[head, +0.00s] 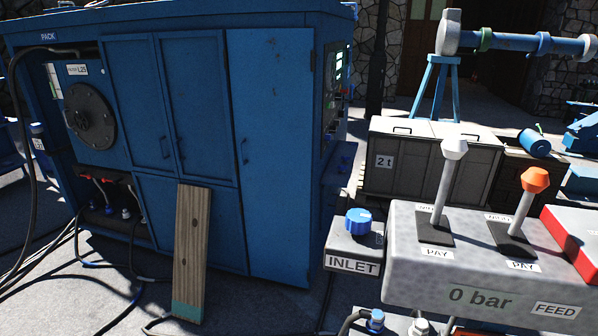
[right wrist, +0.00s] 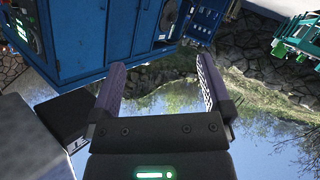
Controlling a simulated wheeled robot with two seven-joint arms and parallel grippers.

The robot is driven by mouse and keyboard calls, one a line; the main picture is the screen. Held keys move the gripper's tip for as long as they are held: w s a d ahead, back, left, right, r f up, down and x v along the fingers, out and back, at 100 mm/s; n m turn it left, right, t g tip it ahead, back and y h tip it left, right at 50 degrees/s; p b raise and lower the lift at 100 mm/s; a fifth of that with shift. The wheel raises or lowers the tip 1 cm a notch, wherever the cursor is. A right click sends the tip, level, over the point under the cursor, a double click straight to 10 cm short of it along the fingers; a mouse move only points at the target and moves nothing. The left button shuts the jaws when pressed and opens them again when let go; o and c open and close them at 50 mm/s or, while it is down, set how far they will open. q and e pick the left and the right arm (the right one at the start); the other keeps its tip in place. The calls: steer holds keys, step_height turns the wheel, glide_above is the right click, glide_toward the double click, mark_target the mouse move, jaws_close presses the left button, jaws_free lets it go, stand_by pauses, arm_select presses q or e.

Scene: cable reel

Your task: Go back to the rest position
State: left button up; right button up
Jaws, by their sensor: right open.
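My right gripper (right wrist: 160,95) shows in the right wrist view with its two purple-grey fingers spread wide and nothing between them. It is not in the head view, and neither is my left gripper. In the head view a grey control box (head: 420,262) stands at the lower right, with a white-knobbed lever (head: 447,180) and an orange-knobbed lever (head: 528,200), both roughly upright. A smaller box marked INLET with a blue knob (head: 358,221) is at its left.
A large blue cabinet (head: 270,150) fills the left and shows in the right wrist view (right wrist: 105,35). A wooden plank (head: 190,250) leans on it. Black hoses (head: 60,240) lie on the ground at left. Grey 2 t blocks (head: 415,165) stand behind the control box.

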steer(key=s+d+f+m+g+h+b, duration=0.2)
steer(key=s+d+f+m+h, duration=0.15)
steer(key=s+f, duration=0.65)
steer(key=s+d+f+m+g+h+b, duration=0.4)
steer(key=s+f, duration=0.4)
steer(key=f, duration=0.4)
arm_select(q)
step_height(320, 180, down, 9)
steer(key=s+b, duration=0.1)
steer(key=shift+f+b, duration=0.2)
steer(key=shift+b, duration=0.2)
arm_select(e)
steer(key=s+d+f+m+g+h, duration=0.1)
steer(key=s+f, duration=0.3)
steer(key=s, duration=0.5)
steer(key=s+d+f+m+g, duration=0.1)
steer(key=s+d+f+g, duration=0.1)
steer(key=s, duration=0.8)
steer(key=shift+s+f+g+h, duration=0.35)
steer(key=shift+f+g, duration=0.55)
steer(key=shift+g, duration=0.2)
